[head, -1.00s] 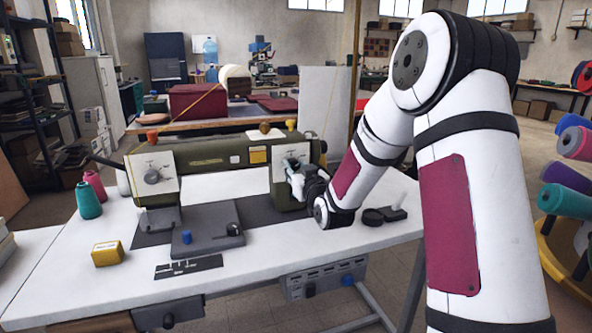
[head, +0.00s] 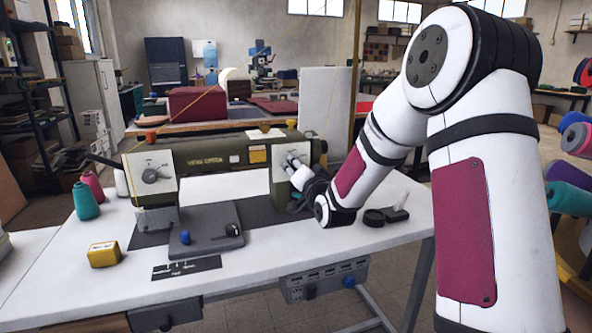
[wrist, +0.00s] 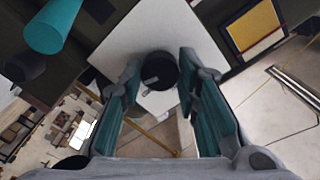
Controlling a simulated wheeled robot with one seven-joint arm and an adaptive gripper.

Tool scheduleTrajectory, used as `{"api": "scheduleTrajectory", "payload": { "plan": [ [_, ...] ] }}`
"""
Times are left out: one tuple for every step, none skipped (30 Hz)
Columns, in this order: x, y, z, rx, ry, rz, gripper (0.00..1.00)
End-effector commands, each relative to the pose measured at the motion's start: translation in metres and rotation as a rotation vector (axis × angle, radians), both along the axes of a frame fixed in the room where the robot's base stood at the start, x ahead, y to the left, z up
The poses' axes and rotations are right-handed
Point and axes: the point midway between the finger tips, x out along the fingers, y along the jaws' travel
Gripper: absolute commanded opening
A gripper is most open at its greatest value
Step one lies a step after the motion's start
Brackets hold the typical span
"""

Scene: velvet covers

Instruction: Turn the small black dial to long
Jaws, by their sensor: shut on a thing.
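The olive sewing machine (head: 213,160) stands on the white table.
A larger grey dial (head: 150,175) is on the machine's left plate. A yellow panel (head: 257,155) is left of my gripper. Thread spools (head: 85,202), a yellow box (head: 104,254) and a dark round item (head: 374,217) stand on the table (head: 230,285).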

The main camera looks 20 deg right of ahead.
Motion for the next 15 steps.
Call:
{"api": "scheduleTrajectory", "payload": {
  "plan": [
    [0.0003, -0.0006, 0.0006, 0.029, -0.004, -0.001, 0.02],
    [0.0003, -0.0006, 0.0006, 0.046, -0.005, -0.001, 0.02],
    [0.0003, -0.0005, 0.0007, 0.068, -0.007, -0.001, 0.02],
    [0.0004, -0.0004, 0.0006, 0.083, -0.008, -0.001, 0.02],
    [0.0004, -0.0003, 0.0007, 0.098, -0.009, -0.001, 0.02],
    [0.0004, -0.0003, 0.0007, 0.114, -0.010, -0.001, 0.02],
    [0.0004, -0.0002, 0.0006, 0.125, -0.012, 0.000, 0.02],
    [0.0004, -0.0001, 0.0007, 0.135, -0.013, 0.000, 0.02],
    [0.0004, -0.0002, 0.0008, 0.147, -0.014, 0.000, 0.02],
    [0.0004, -0.0002, 0.0008, 0.155, -0.015, 0.000, 0.02],
    [0.0004, -0.0002, 0.0008, 0.163, -0.015, 0.000, 0.02],
    [0.0004, -0.0002, 0.0008, 0.170, -0.016, 0.000, 0.02],
    [0.0004, -0.0002, 0.0008, 0.175, -0.016, 0.000, 0.02],
    [0.0004, -0.0002, 0.0008, 0.179, -0.017, 0.000, 0.02],
    [0.0004, -0.0003, 0.0008, 0.183, -0.017, 0.000, 0.02]
  ]
}}
